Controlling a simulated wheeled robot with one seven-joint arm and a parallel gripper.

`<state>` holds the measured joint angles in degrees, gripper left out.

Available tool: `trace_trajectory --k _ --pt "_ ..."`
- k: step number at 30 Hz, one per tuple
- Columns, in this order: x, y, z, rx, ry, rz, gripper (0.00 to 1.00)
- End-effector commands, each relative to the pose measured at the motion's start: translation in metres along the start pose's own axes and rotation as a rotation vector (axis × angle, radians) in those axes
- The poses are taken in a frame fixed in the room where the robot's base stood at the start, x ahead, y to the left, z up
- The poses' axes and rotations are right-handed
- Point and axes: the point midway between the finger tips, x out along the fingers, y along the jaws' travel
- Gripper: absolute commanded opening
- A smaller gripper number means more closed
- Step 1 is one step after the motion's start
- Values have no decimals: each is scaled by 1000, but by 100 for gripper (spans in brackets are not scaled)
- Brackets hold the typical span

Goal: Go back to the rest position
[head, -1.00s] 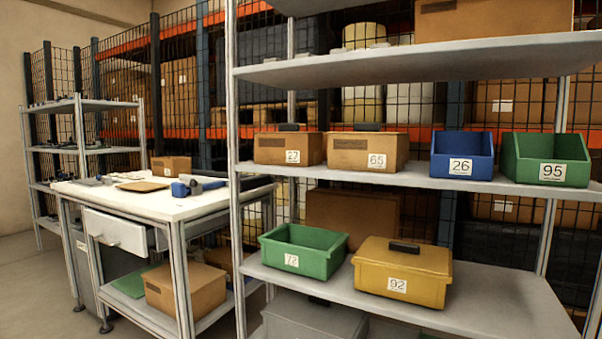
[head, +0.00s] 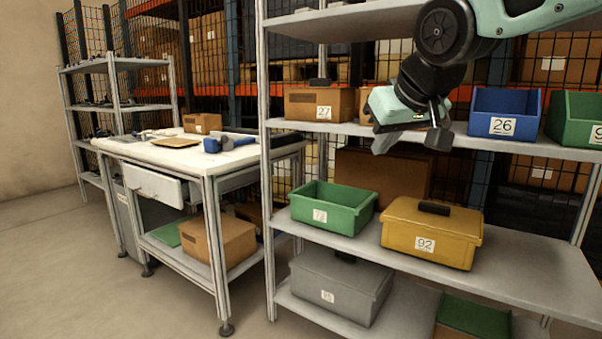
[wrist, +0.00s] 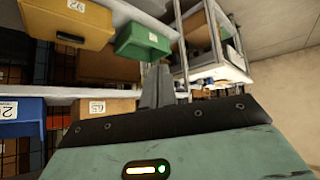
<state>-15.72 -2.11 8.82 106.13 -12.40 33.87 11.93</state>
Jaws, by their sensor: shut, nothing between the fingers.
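My gripper (head: 384,143) shows in the head view at the upper right, hanging from my pale green and black arm in front of the upper shelf. It covers most of the cardboard box labelled 65. In the wrist view its two fingers (wrist: 158,86) lie together with nothing between them. The gripper is shut and empty, and touches no bin that I can see.
The upper shelf (head: 350,128) bears cardboard box 27 (head: 318,103), blue bin 26 (head: 504,117) and a green bin (head: 577,120). Below stand another green bin (head: 333,206) and yellow box 92 (head: 431,232). A workbench (head: 183,153) stands left; floor is clear at lower left.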

Motion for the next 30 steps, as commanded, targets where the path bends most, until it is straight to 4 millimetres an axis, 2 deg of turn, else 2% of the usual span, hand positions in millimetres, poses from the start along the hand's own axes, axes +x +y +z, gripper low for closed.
trace_trajectory --k 1,3,5,6,9,15,20,22,30 --pt "8 -20 33 -26 -67 -34 0" --pt "16 -44 78 -62 -157 -76 0" --pt "19 -62 118 -92 -235 -110 0" --pt "20 -72 145 -112 -285 -130 0" --pt "17 -92 206 -159 -400 -171 0" --pt "1 -108 306 -233 -586 -220 0" --pt "-17 -109 372 -285 -710 -242 0" --pt "-33 -108 354 -282 -708 -243 0" --pt "-76 -103 312 -281 -706 -242 0"
